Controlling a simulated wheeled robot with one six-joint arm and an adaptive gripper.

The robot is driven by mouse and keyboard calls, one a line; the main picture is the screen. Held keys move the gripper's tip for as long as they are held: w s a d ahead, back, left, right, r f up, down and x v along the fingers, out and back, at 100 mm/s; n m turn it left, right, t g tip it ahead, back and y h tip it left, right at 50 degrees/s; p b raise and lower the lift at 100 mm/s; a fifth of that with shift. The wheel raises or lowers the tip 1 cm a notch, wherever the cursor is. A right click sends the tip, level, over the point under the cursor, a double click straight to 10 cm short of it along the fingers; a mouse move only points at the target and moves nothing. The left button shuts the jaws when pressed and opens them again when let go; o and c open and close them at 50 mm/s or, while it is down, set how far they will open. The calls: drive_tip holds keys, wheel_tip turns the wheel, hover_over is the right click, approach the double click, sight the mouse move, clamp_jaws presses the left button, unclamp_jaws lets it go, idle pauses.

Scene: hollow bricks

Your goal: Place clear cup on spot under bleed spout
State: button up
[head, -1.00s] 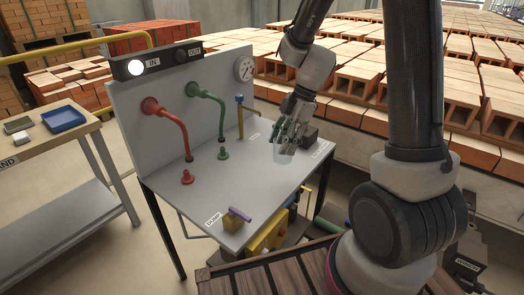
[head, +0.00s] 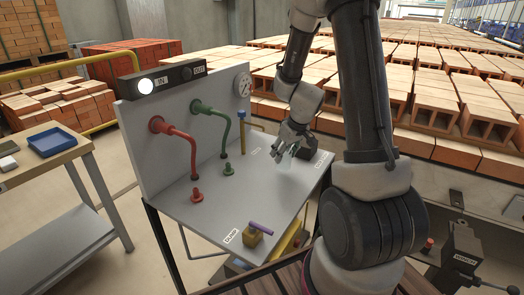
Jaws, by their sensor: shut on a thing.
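A clear cup (head: 287,166), faint and see-through, is at the right part of the grey bench top (head: 215,205). My gripper (head: 288,150) is shut on it from above. I cannot tell whether the cup's base touches the bench. Left of the cup stands a thin brass pipe with a blue top (head: 242,125), beside a small label (head: 257,150) too small to read. A red bent spout (head: 185,150) and a green bent spout (head: 235,125) come out of the back panel, each above a fitting of its own colour. Which one is the bleed spout is not readable.
A brass valve with a purple handle (head: 257,232) sits at the bench's front. The bench's middle is clear. A side table with a blue tray (head: 55,140) is at left; bricks fill the back.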

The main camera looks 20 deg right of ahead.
drive_tip(key=shift+w+a+f, duration=0.4)
drive_tip(key=shift+w+f, duration=0.2)
drive_tip(key=shift+w, duration=1.4)
drive_tip(key=shift+w+a+f, duration=0.35)
drive_tip(key=shift+w+f, duration=0.2)
drive_tip(key=shift+w, duration=1.45)
drive_tip(key=shift+w+a+f, duration=0.4)
drive_tip(key=shift+w+f, duration=0.2)
drive_tip(key=shift+w, duration=1.4)
drive_tip(key=shift+f, duration=0.1)
drive_tip(key=o, duration=1)
